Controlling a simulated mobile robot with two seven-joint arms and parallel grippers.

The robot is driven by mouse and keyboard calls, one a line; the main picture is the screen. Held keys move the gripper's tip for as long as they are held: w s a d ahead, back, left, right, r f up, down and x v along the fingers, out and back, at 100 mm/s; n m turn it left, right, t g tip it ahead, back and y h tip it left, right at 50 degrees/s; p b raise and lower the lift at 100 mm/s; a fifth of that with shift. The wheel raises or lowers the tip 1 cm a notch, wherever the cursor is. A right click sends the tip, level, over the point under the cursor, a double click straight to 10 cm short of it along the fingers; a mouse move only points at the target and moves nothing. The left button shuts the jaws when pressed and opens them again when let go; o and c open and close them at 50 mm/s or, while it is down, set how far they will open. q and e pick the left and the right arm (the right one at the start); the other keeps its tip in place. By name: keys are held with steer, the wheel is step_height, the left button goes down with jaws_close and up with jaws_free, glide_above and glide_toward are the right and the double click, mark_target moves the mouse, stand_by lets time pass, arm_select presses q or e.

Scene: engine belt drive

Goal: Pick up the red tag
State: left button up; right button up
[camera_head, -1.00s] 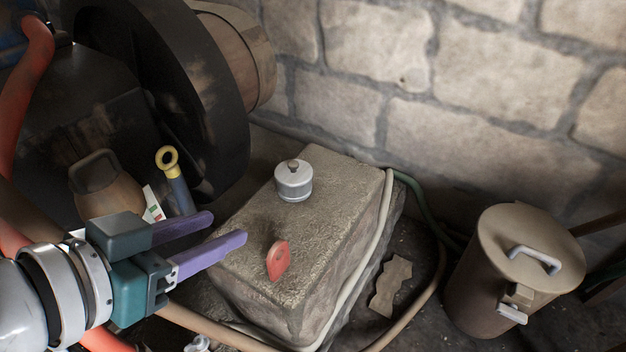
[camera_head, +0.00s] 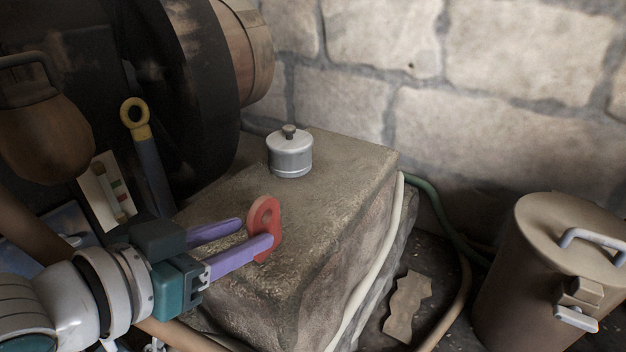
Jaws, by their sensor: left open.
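The red tag (camera_head: 266,217) stands upright on the top of the stone block, near its front left edge. The tip of the nearer finger overlaps the lower part of the tag in the picture. The farther finger ends just left of the tag. I cannot tell whether either finger touches it. My right gripper is not in view.
A grey lidded canister (camera_head: 290,156) stands on the stone block (camera_head: 340,165) behind the tag. Pale and green hoses run down the block's right side. A tan lidded bin (camera_head: 530,275) stands at the right. A dark wheel (camera_head: 195,80) and a yellow-ringed tool (camera_head: 150,165) are at the left.

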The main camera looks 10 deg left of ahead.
mark_target(251, 236)
arm_select(q)
steer(key=b+x, duration=0.1)
steer(key=x, duration=0.1)
steer(key=b+x, duration=0.1)
steer(key=b, duration=0.1)
steer(key=shift+w+d+f, duration=0.15)
steer(key=shift+d+f, duration=0.15)
steer(key=shift+f, duration=0.25)
steer(key=shift+w+d+b, duration=0.2)
steer(key=shift+w+b, duration=0.1)
steer(key=shift+w, duration=0.25)
steer(key=shift+s, duration=0.1)
steer(key=shift+c, duration=0.5)
jaws_close()
